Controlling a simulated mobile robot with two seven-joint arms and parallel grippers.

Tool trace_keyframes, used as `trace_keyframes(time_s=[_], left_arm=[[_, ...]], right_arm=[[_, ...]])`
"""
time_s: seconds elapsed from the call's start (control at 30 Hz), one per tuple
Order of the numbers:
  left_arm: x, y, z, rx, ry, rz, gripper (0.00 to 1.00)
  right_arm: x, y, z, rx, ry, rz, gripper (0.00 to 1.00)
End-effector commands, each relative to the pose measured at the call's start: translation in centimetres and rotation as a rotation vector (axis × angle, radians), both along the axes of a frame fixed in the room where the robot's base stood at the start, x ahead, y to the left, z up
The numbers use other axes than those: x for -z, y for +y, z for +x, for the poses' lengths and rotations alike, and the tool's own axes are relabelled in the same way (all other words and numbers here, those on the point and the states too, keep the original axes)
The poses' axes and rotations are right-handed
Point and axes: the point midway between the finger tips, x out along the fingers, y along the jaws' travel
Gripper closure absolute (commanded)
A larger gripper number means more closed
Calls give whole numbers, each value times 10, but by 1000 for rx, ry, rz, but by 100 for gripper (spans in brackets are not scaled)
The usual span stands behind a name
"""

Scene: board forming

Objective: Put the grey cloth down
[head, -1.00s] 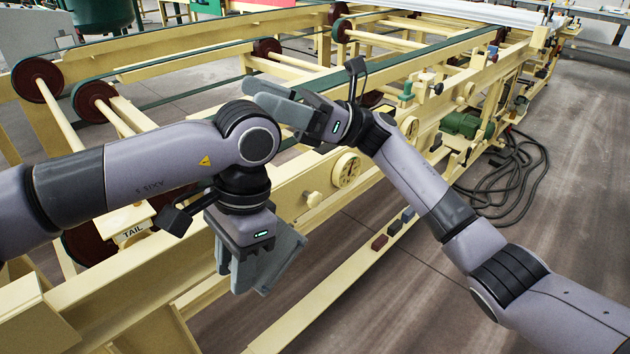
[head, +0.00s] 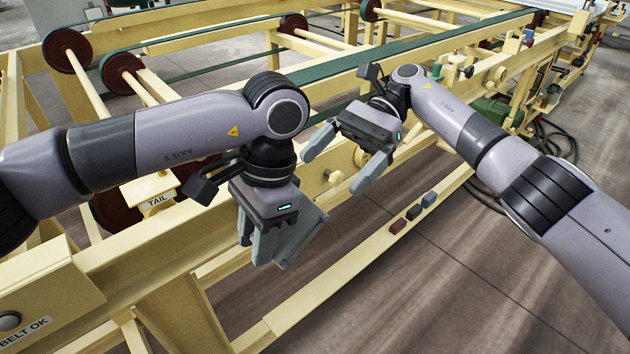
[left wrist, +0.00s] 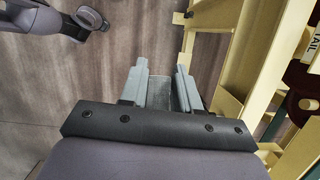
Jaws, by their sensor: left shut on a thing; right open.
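My left gripper (head: 270,250) points down above the lower part of the cream frame and is shut on the grey cloth. The cloth (left wrist: 160,93) shows in the left wrist view as a grey patch between the two grey-blue fingers. In the head view the cloth is hard to tell from the similarly coloured fingers. My right gripper (head: 332,172) is open and empty, to the right of the left gripper, with its fingers pointing down and left.
A cream conveyor frame (head: 110,265) with green belts (head: 430,47) and dark red rollers (head: 66,49) fills the left and back. Small coloured blocks (head: 413,212) sit on a low cream rail. The grey floor (head: 470,290) is clear at front right.

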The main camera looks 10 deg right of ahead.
Motion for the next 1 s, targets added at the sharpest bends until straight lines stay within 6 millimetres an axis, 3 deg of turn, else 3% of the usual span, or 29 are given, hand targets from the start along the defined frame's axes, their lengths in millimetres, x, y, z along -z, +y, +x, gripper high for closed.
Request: trace_keyframes(time_s=[0.27,0.7,1.0], left_arm=[[0,0,0,0,0,0,100],[0,0,0,0,0,0,100],[0,0,0,0,0,0,100]], right_arm=[[10,20,-15,-2,-1,3,0],[36,74,-51,-1,0,5,0],[44,90,-61,1,-1,3,0]])
